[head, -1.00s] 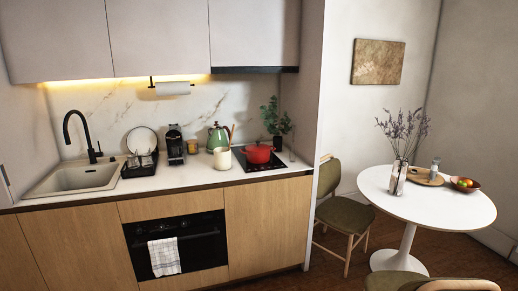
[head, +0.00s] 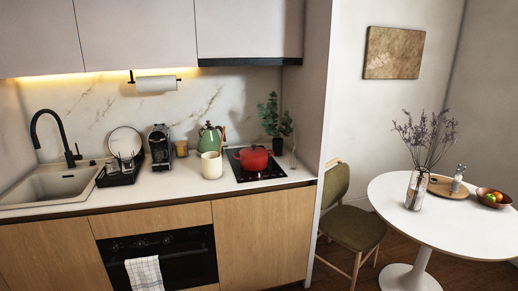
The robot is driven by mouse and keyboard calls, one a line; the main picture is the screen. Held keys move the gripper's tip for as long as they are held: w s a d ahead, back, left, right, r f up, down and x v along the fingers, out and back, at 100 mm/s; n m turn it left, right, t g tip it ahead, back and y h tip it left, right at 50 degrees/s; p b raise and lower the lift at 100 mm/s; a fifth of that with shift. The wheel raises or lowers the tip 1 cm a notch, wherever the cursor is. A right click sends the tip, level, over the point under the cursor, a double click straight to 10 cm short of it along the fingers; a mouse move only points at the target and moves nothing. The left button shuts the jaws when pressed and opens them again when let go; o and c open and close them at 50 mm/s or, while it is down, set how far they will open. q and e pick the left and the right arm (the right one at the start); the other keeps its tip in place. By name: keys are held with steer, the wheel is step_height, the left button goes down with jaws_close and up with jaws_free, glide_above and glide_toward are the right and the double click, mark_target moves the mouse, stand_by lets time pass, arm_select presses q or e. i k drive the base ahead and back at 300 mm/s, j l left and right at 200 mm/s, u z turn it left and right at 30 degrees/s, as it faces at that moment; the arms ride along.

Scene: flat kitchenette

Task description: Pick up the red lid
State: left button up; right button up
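A red pot (head: 254,158) stands on the black cooktop (head: 245,172) at the right end of the counter. Its red lid (head: 254,150) appears to sit on top of it, though it is small and blends with the pot at this distance. Neither of my grippers shows in the head view.
A cream utensil crock (head: 212,165) stands just left of the cooktop, with a green kettle (head: 209,138) behind it. A coffee machine (head: 160,147), dish rack (head: 121,170) and sink (head: 50,186) are further left. A chair (head: 350,220) and round white table (head: 450,215) stand right.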

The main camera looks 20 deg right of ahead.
mark_target(254, 151)
steer(key=i+l, duration=0.9)
